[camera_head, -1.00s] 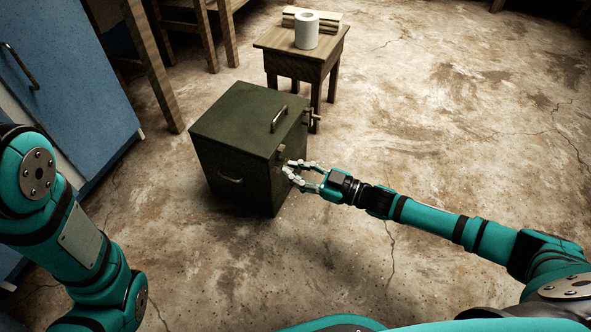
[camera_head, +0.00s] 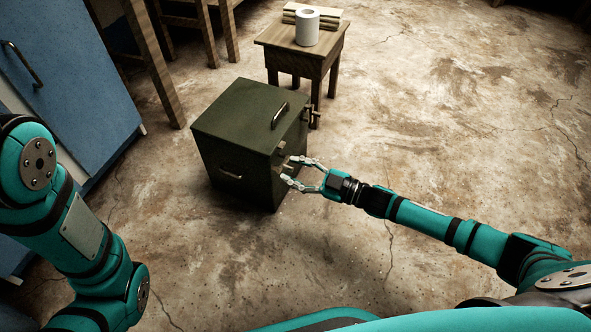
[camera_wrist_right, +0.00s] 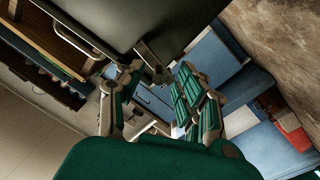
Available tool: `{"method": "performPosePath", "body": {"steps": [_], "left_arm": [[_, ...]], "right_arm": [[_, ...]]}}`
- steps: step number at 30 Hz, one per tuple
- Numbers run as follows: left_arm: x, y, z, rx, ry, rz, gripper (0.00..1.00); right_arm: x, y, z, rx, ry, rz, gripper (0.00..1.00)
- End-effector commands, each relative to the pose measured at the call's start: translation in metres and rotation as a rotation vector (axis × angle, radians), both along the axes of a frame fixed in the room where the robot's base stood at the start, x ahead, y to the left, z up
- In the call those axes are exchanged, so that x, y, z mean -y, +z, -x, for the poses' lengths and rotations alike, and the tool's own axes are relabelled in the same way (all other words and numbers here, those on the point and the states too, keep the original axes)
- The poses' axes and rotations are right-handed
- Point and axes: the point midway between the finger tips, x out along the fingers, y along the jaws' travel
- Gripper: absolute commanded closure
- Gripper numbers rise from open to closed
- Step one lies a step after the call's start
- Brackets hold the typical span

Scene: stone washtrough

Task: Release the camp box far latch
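The dark green camp box (camera_head: 228,118) stands on the floor with its lid down and a handle on top. Its far latch (camera_head: 313,113) sticks out from the right side, near the wooden stool. A nearer latch (camera_head: 285,166) is on the same side, close to my right gripper. My right gripper (camera_head: 290,170) is open, its fingers spread beside the nearer latch and apart from the far one. In the right wrist view, the open fingers (camera_wrist_right: 155,103) are below the box (camera_wrist_right: 150,22) and a latch (camera_wrist_right: 152,58). My left gripper is out of view; only the left arm shows.
A small wooden stool (camera_head: 308,62) with a white roll (camera_head: 307,27) on it stands close behind the box. A blue cabinet (camera_head: 70,85) and wooden table legs (camera_head: 152,65) are at the left. The floor (camera_head: 450,110) to the right is clear.

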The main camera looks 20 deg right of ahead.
Motion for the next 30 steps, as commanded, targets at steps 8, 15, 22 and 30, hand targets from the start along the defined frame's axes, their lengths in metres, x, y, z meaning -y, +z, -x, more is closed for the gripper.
{"method": "performPosePath", "body": {"steps": [8,15,22,30], "left_arm": [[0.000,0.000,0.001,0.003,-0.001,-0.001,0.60],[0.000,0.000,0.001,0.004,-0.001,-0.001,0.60],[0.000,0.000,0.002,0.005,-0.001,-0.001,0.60],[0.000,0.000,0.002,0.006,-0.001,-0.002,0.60]], "right_arm": [[0.034,-0.002,0.028,-0.004,-0.002,0.005,0.64],[0.071,-0.002,0.060,-0.004,0.000,0.003,0.64],[0.089,-0.001,0.075,-0.001,0.000,0.002,0.64],[0.091,0.000,0.077,0.000,0.001,0.000,0.64]]}}
